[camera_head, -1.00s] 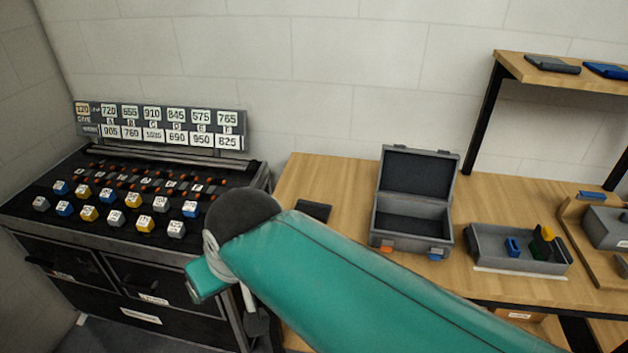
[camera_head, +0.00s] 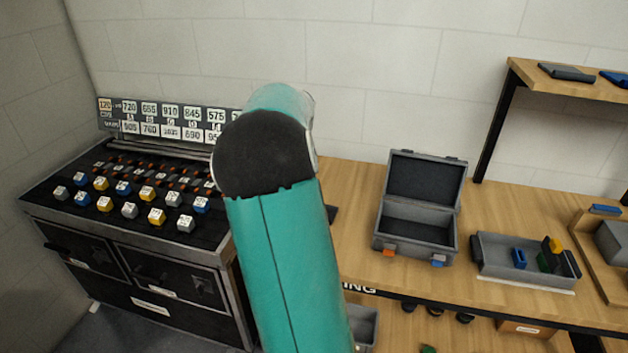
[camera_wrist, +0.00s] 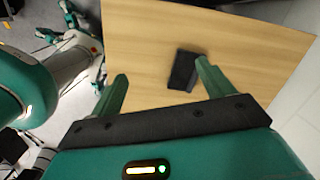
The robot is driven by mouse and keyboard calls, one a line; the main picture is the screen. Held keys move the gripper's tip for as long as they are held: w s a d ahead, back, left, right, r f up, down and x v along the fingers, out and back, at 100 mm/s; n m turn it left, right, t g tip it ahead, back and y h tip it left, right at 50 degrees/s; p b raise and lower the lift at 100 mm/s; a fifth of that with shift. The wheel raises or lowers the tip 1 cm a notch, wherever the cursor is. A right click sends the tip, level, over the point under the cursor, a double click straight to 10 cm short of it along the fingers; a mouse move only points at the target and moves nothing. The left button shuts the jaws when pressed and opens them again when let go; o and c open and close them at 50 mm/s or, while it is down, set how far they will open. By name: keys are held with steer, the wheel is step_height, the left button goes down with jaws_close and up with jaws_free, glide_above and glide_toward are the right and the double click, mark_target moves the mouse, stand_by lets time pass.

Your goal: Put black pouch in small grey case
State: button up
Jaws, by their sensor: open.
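The black pouch (camera_wrist: 183,71) lies flat on the wooden table in the wrist view, near the tip of my gripper's right finger, which covers part of its edge. In the head view only a dark sliver of it (camera_head: 331,214) shows beside my arm. The small grey case (camera_head: 417,233) stands on the table with its lid raised and its inside empty; it has orange and blue latches on the front. My gripper (camera_wrist: 160,85) is open and empty above the table, its fingers wide apart. My gripper is hidden in the head view.
A grey tray (camera_head: 487,271) with small blue, green, yellow and black items sits right of the case. A shelf (camera_head: 522,75) with dark and blue flat items rises at the back right. A control console (camera_head: 130,230) with knobs stands left. Table (camera_head: 352,185) behind the pouch is bare.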

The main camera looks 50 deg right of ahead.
steer(key=s+d+f+m+g, duration=0.1)
steer(key=s+d+f+m, duration=0.1)
steer(key=d+f+m, duration=0.6)
steer(key=shift+w+d+f+n, duration=0.1)
steer(key=shift+d+f+n, duration=0.25)
steer(key=shift+f, duration=0.75)
steer(key=shift+s+d+f+n, duration=0.1)
steer(key=shift+f+n, duration=0.5)
steer(key=shift+f, duration=0.45)
steer(key=shift+w+d+f+n, duration=0.1)
steer(key=shift+d+f+n, duration=0.25)
steer(key=shift+f, duration=0.75)
steer(key=shift+a+f, duration=0.1)
steer(key=shift+f, duration=0.45)
steer(key=shift+r, duration=0.1)
steer(key=shift+c, duration=0.4)
steer(key=shift+c, duration=0.6)
